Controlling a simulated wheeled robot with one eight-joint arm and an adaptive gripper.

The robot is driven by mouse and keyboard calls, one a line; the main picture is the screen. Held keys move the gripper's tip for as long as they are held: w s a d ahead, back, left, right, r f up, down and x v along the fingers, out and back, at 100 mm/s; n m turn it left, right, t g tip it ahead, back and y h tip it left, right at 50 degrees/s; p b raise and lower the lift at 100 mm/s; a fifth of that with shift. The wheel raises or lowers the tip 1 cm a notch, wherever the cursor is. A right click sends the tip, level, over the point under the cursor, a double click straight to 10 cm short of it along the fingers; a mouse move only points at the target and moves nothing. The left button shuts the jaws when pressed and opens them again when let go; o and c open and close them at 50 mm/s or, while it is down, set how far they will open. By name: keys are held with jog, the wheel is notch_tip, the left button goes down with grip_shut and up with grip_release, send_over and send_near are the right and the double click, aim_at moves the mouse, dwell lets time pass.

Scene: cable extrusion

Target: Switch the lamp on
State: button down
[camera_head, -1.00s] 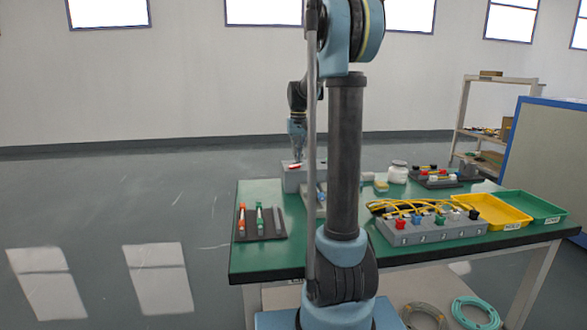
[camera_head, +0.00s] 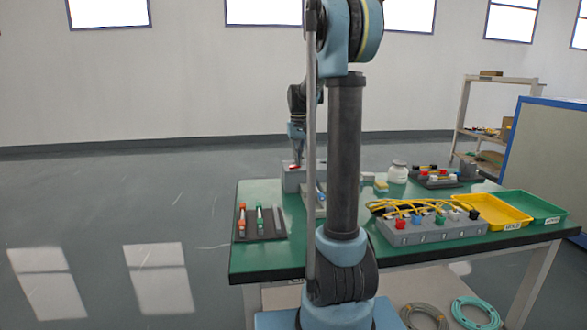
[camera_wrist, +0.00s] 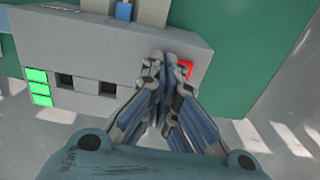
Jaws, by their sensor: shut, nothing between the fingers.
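A grey box (camera_head: 292,180) stands at the back left edge of the green table. In the wrist view its grey face (camera_wrist: 100,38) fills the upper middle. A red switch (camera_wrist: 187,70) is on the box at the right, partly covered by my fingers. Three lit green squares (camera_wrist: 38,87) sit in a column at the box's left end, beside two dark slots (camera_wrist: 85,84). My gripper (camera_wrist: 165,62) is shut and empty, its fingertips over the box just left of the red switch. I cannot tell whether they touch it. No separate lamp can be made out.
The green table (camera_head: 265,258) also holds a dark tray of tools (camera_head: 258,228), a grey block with coloured connectors and yellow cables (camera_head: 430,231), a white jar (camera_head: 398,172), and yellow (camera_head: 495,212) and green bins (camera_head: 530,207). My arm hides the table's middle.

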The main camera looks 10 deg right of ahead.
jog(key=shift+f, duration=0.3)
jog(key=shift+r, duration=3.55)
